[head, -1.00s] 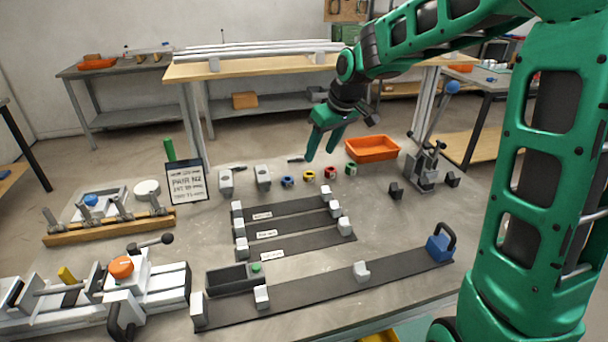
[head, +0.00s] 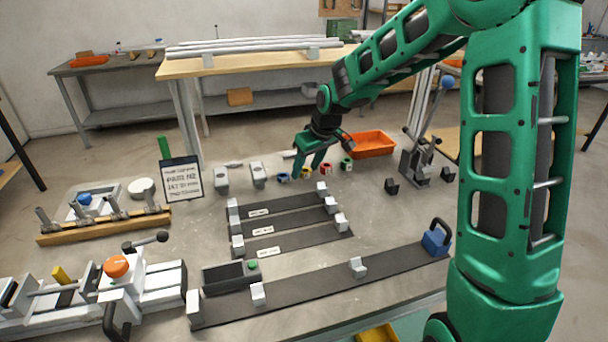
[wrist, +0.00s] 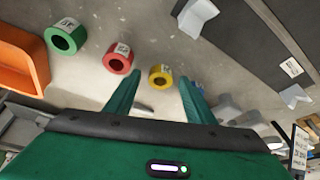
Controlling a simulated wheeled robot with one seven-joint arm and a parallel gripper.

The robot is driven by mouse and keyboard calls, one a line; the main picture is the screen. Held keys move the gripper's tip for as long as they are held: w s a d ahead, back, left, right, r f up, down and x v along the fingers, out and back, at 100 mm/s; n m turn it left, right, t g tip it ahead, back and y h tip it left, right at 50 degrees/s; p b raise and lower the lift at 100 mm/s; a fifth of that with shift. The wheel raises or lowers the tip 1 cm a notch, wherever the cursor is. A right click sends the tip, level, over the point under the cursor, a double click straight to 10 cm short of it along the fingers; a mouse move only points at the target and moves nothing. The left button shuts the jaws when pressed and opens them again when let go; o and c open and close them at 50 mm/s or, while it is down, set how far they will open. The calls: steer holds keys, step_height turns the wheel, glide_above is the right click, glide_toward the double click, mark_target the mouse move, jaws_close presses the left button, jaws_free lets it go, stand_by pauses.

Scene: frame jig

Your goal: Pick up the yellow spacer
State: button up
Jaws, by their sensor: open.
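The yellow spacer (wrist: 161,76) is a short ring with a paper label, lying on the bench in a row of coloured spacers. In the wrist view it sits ahead of my gripper (wrist: 155,80), between the lines of the two green fingers. In the head view the yellow spacer (head: 306,172) shows partly beside my gripper (head: 306,178), which hangs low over the row, fingers down. My gripper is open and empty. The red spacer (wrist: 118,58) and green spacer (wrist: 66,38) lie to the left in the wrist view, and the blue spacer (wrist: 197,87) to the right.
An orange bin (head: 372,144) stands behind the row on the right. Dark frame strips with grey blocks (head: 285,228) lie in front. Two grey blocks (head: 221,177) stand left of the spacers, and a lever clamp (head: 418,160) stands to the right.

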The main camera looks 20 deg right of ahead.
steer(key=c, duration=1.1)
steer(key=shift+c, duration=0.2)
steer(key=shift+r, duration=0.15)
